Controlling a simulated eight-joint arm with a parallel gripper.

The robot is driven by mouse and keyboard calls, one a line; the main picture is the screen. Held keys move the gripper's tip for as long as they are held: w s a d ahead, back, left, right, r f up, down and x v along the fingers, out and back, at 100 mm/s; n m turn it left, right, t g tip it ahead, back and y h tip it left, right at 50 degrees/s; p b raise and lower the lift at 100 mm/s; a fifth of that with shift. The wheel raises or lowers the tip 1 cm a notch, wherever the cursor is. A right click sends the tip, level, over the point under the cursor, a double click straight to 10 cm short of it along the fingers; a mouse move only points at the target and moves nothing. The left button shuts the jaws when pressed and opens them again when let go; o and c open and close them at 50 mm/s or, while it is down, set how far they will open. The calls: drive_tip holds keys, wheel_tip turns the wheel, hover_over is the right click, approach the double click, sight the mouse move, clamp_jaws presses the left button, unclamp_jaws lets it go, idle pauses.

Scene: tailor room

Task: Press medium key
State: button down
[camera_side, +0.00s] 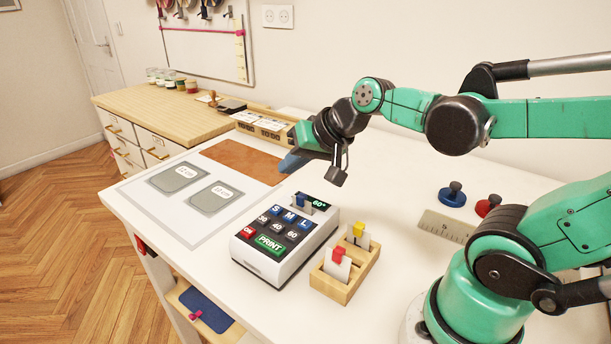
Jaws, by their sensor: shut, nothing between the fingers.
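The white label machine (285,240) stands on the table with several keys on its sloped top. The blue M key (288,217) sits in the back row, between the blue S key (275,211) and the blue L key (303,223). My gripper (288,165) is shut and empty. It is held in the air above and behind the machine in this view, apart from the keys.
A wooden holder (345,285) with red- and yellow-tabbed cards stands right of the machine. Two grey patches (176,177) lie on a mat to its left, a brown sheet (240,160) behind. Blue (453,194) and red knobbed pieces and a ruler (445,226) lie right.

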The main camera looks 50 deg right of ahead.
sight(290, 217)
drive_tip(key=shift+w+d+r+m+t, duration=0.3)
drive_tip(key=shift+w+d+r+m, duration=0.15)
drive_tip(key=shift+m, duration=0.45)
drive_tip(key=shift+f, duration=0.25)
drive_tip(key=shift+f, duration=4.3)
drive_tip(key=shift+f, duration=0.1)
drive_tip(key=shift+f, duration=0.3)
drive_tip(key=shift+r, duration=0.15)
drive_tip(key=shift+r, duration=0.3)
